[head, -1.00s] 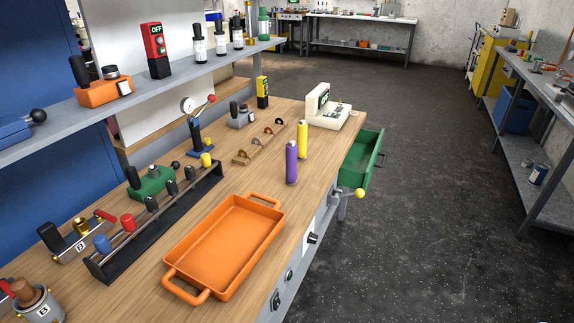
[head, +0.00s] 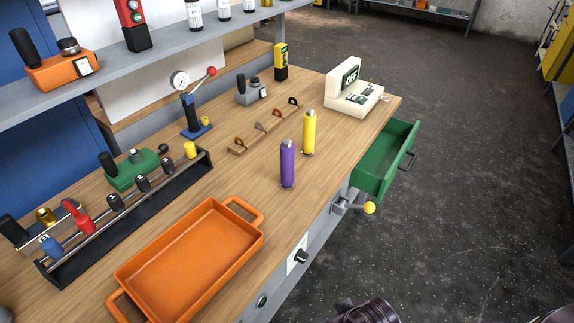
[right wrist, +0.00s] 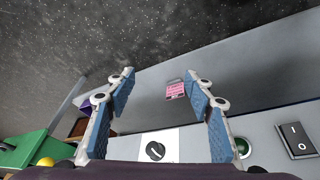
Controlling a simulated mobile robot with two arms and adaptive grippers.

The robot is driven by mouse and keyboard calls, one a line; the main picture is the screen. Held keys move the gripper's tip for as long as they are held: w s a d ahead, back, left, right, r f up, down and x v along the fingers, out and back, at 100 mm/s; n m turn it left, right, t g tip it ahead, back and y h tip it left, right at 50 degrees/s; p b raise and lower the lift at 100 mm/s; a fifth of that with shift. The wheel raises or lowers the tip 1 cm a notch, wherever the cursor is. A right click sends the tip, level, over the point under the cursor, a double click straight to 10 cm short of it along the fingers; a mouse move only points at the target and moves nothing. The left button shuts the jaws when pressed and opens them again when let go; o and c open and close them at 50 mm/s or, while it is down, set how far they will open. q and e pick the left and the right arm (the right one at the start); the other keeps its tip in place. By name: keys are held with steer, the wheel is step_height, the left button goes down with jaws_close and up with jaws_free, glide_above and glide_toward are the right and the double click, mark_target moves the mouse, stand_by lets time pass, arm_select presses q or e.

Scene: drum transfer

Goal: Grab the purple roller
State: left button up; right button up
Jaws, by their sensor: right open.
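The purple roller (head: 287,164) stands upright on the wooden bench top, right of the orange tray's far end. A yellow roller (head: 309,132) stands upright just behind it, slightly to the right. My right gripper (right wrist: 164,88) shows in the right wrist view, open with nothing between its fingers. It faces the grey side of the bench, apart from the purple roller. In the head view only dark parts of my arm show at the bottom edge. My left gripper is not in view.
The orange tray (head: 119,269) lies on the near bench top. A black rack (head: 130,222) of knobbed tools is left of it. A green drawer (head: 384,160) stands open at the bench's right side, near a yellow-knobbed lever (head: 368,207). Floor is clear right of the bench.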

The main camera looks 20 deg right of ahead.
steer(key=w+d+r+m+t+h, duration=0.1)
steer(key=w+d+r+t, duration=0.2)
steer(key=w+r, duration=0.4)
steer(key=n+t+y, duration=0.5)
steer(key=t+y, duration=0.4)
glide_toward(293, 152)
steer(key=x, duration=0.4)
steer(key=shift+w+r, duration=0.3)
steer(key=x, duration=0.3)
steer(key=p+x, duration=0.1)
steer(key=x, duration=0.3)
steer(key=shift+w+a+f, duration=0.15)
steer(key=shift+a+f, duration=0.1)
steer(key=shift+a, duration=0.15)
steer(key=shift+c, duration=0.5)
jaws_close()
